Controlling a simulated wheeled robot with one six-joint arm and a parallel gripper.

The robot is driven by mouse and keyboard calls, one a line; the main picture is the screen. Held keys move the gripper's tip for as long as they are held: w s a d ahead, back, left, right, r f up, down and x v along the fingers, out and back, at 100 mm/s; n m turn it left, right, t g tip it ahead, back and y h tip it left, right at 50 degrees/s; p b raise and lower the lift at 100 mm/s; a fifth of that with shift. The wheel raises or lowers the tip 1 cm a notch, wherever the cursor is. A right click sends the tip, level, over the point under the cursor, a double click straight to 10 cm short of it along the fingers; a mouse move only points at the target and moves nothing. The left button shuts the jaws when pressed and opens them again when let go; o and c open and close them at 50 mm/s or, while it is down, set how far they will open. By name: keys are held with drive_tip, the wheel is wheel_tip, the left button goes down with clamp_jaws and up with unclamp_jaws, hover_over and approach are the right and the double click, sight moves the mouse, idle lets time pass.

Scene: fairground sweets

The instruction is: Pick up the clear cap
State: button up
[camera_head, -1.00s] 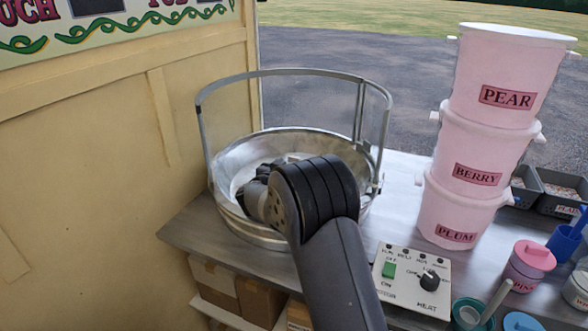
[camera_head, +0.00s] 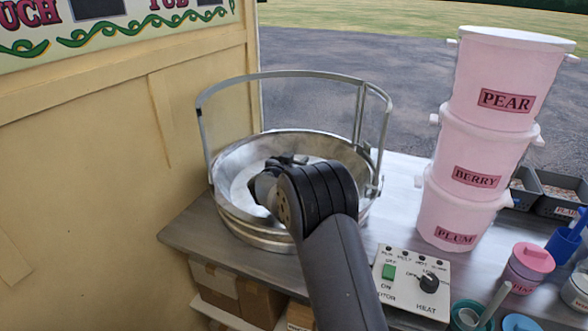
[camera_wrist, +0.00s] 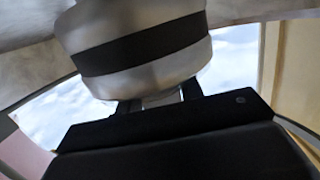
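My gripper (camera_wrist: 160,100) is down inside the metal bowl (camera_head: 235,158), mostly hidden behind my own wrist in the head view. In the wrist view its two black fingers stand apart, one on each side of a narrow pale neck. The neck joins a wide silvery-white round body (camera_wrist: 140,62) with a black band. Whether the fingers press on the neck or only flank it is unclear. I cannot make out a separate clear cap in either view.
A metal hoop (camera_head: 290,73) rises around the bowl. A control box (camera_head: 405,295) stands at the bowl's front right. Stacked pink buckets (camera_head: 480,145) stand to the right. A yellow wall (camera_head: 90,170) closes the left side.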

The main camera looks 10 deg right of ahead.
drive_tip(key=c, duration=0.5)
drive_tip(key=shift+o, duration=0.2)
